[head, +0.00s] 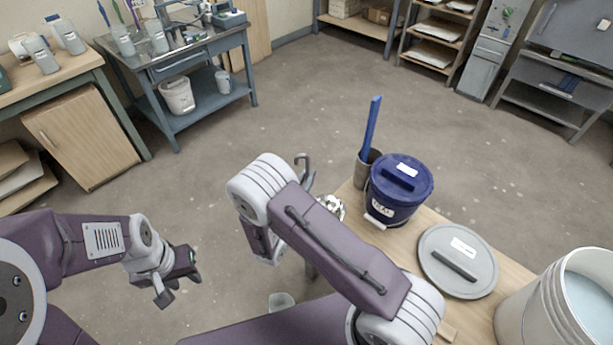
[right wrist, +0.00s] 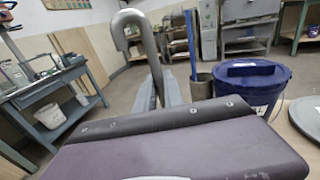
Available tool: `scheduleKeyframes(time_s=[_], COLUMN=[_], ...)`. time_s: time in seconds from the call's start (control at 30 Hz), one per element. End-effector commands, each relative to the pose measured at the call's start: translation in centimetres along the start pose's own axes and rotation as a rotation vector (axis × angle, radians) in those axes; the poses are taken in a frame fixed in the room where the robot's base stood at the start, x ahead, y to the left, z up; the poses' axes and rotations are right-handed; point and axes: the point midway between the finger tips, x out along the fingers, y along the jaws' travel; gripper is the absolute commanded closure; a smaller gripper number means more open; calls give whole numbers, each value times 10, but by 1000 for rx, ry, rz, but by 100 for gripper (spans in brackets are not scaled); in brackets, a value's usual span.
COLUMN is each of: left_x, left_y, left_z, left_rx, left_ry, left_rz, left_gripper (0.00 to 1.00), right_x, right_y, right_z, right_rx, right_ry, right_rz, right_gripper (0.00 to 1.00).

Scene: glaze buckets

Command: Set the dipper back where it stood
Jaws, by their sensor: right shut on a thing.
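The dipper's grey hooked handle (head: 304,168) rises behind my right arm in the head view. In the right wrist view the hook (right wrist: 132,22) stands upright, and its shaft runs down to my right gripper (right wrist: 168,92), which is shut on it. In the head view that arm hides most of this gripper and the dipper's lower part. A pale cup shape (head: 282,302) shows below the arm; I cannot tell whether it belongs to the dipper. My left gripper (head: 180,284) is open and empty, over the floor at lower left.
A wooden table (head: 412,233) at right holds a lidded navy bucket (head: 398,205), a pot (head: 364,172) with a blue stick (head: 372,128), a grey lid (head: 458,262) and a pale open bucket (head: 530,312) with bluish liquid. The floor between this table and the left-hand benches is clear.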

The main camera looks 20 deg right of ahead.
Motion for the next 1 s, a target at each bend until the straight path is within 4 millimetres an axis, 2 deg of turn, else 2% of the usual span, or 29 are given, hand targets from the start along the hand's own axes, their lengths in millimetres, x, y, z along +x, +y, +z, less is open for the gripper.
scheduleKeyframes(time_s=[0.03, 0.1, 0.43, 1.0], left_x=[11, 18, 49, 52], left_y=[0, 0, -1, -1], left_z=[1, 2, 5, 5], left_rx=[0, 0, 0, 0], left_ry=[0, 0, 0, 0], left_rz=[0, 0, 0, 0], left_gripper=[64, 64, 64, 64], right_x=[0, 1, 2, 2], right_y=[0, 0, 0, 0], right_z=[-11, -20, -58, -63], right_rx=[0, 0, -1, 0], right_ry=[-1, -1, -1, -1], right_rz=[0, 0, 0, 0], right_gripper=[100, 100, 100, 100])
